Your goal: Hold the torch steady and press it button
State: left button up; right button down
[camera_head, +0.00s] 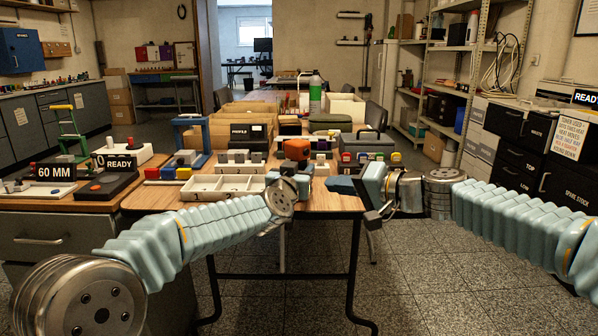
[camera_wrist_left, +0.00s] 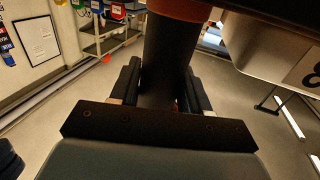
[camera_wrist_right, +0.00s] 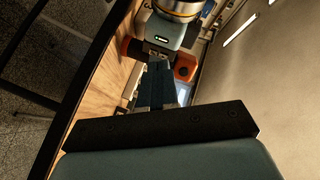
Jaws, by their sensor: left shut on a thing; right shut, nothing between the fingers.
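The torch shows in the left wrist view as a dark cylinder (camera_wrist_left: 168,55) with an orange-red band at its upper end. My left gripper (camera_wrist_left: 163,88) is shut around this cylinder, one finger on each side. In the head view the left wrist mostly hides the grip, above the table's front edge. My right gripper (camera_wrist_right: 158,72) is shut and empty. Its fingertips point at the left gripper's housing, with orange parts on both sides; which belong to the torch I cannot tell. The head view shows the right gripper (camera_head: 340,185) just right of the left one. The button is not visible.
The wooden table (camera_head: 330,205) carries a white divided tray (camera_head: 222,187), an orange object (camera_head: 297,149), a grey toolbox (camera_head: 366,144) and several small coloured blocks behind the grippers. A side bench (camera_head: 50,200) stands at left. The floor in front is clear.

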aim_at(306, 153)
notch_tip(306, 153, down, 6)
jog(key=s+d+n+h, duration=0.2)
jog(key=n+h, duration=0.5)
jog(key=n, duration=0.7)
notch_tip(306, 153, up, 10)
jog(key=w+n+t+h, duration=0.2)
jog(key=n+t+h, duration=0.25)
jog(key=n, duration=0.85)
jog(key=w+a, duration=0.5)
jog(key=w, duration=0.1)
jog(key=shift+w+a+t, duration=0.2)
jog(key=shift+a+t, duration=0.2)
jog(key=shift+t, duration=0.05)
jog(key=shift+w+a, duration=0.3)
